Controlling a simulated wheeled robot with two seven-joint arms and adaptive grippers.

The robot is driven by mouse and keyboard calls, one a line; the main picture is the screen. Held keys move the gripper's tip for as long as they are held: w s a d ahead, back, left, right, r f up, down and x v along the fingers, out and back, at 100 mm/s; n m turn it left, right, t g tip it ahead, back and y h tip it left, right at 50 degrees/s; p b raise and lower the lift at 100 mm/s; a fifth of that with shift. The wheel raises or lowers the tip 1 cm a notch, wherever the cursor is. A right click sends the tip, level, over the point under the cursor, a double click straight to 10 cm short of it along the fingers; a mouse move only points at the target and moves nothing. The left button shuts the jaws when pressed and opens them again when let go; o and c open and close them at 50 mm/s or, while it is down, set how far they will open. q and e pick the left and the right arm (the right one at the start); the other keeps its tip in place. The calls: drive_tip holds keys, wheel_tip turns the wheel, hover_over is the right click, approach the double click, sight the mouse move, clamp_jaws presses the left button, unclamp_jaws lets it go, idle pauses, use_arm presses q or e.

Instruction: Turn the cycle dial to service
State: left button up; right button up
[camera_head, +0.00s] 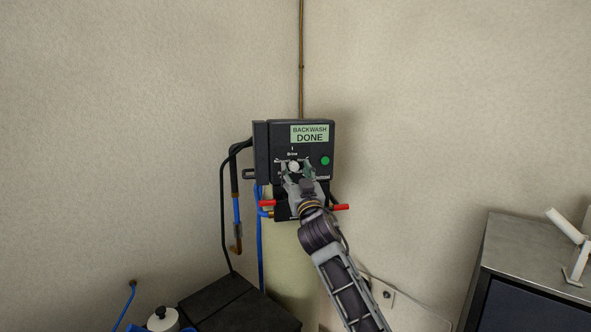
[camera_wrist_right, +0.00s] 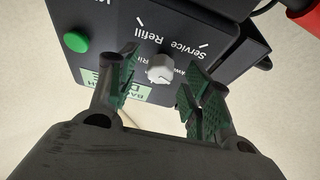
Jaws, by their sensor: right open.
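The cycle dial (camera_head: 293,166) is a small, light grey ribbed knob on the front of a black control box (camera_head: 262,150) on the wall. The knob also shows in the right wrist view (camera_wrist_right: 160,68), where the labels "Service" and "Refill" are readable on the panel. My right gripper (camera_head: 298,170) is in front of the dial, and in its wrist view (camera_wrist_right: 158,82) the green-padded fingers are open on either side of the knob with gaps. I cannot tell where the knob points. My left gripper is out of view.
The box's display (camera_head: 310,133) reads "BACKWASH DONE", with a green button (camera_head: 325,160) below it. Red valve handles (camera_head: 340,207) stick out under the box. Black and blue hoses hang at its left. A metal-topped cabinet (camera_head: 535,255) stands at right.

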drive_tip(key=shift+w+a+r, duration=0.1)
drive_tip(key=shift+w+r, duration=0.05)
drive_tip(key=shift+w, duration=0.25)
drive_tip(key=c, duration=1)
drive_tip(key=shift+n+p, duration=0.3)
